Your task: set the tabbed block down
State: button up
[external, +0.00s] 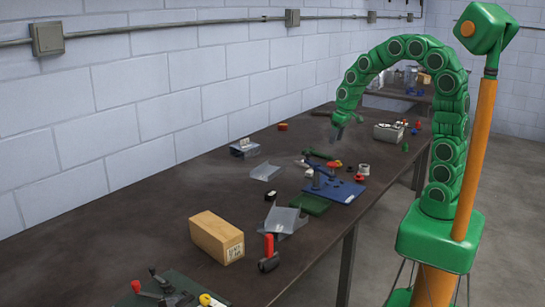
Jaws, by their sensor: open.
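My gripper (338,134) is open at the end of my arched green arm, above the far middle part of the dark workbench (150,205). Nothing shows between its fingers. I cannot tell for sure which thing is the tabbed block. A small grey block-like piece with a pale upright part (244,148) sits near the wall, to the left of my gripper and apart from it. A tan block with a printed label (217,237) lies at the front of the bench, far from my gripper.
Bent sheet-metal pieces (265,171) (285,221) lie mid-bench. A blue plate (334,189) with small parts on it and a green plate (311,204) lie near the right edge. A red-handled tool (268,250) is beside the tan block. A grey box (388,132) stands farther back. The bench's left middle is clear.

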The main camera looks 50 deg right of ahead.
jog(key=s+a+r+g, duration=0.2)
jog(key=s, duration=1.4)
jog(key=s+a+r+g, duration=0.2)
jog(key=s, duration=1.4)
jog(key=shift+s+a+h, duration=0.25)
jog(key=shift+s+h, duration=0.05)
